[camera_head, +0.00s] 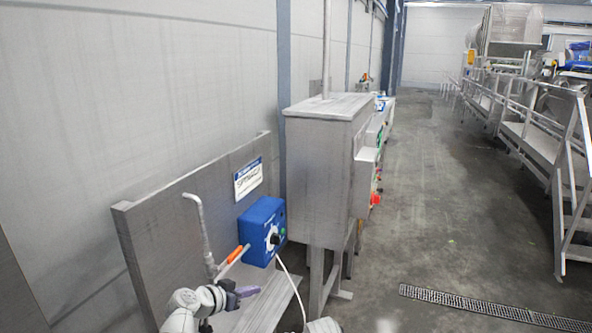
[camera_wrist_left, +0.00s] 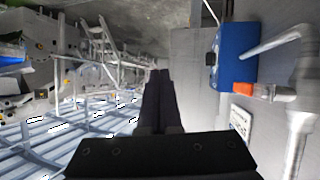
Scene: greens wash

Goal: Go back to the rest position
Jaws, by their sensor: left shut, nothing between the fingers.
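My left gripper (camera_head: 246,291) is low in the head view, left of centre, at the end of my white arm. It is shut and empty. In the left wrist view its dark fingers (camera_wrist_left: 160,76) lie together, pointing away from the camera. In the head view the gripper is in front of a steel panel, below a blue control box (camera_head: 262,231) with a dark knob and apart from it. The blue box also shows at the right of the left wrist view (camera_wrist_left: 234,57). My right gripper does not show.
A pipe with an orange part (camera_head: 235,255) and a bent grey pipe (camera_head: 202,228) stand close above my left gripper. A sign (camera_head: 248,178) is on the steel panel (camera_head: 170,232). A steel cabinet (camera_head: 318,180) stands behind. The floor to the right is open, with a drain grate (camera_head: 490,308) and stairs (camera_head: 570,190).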

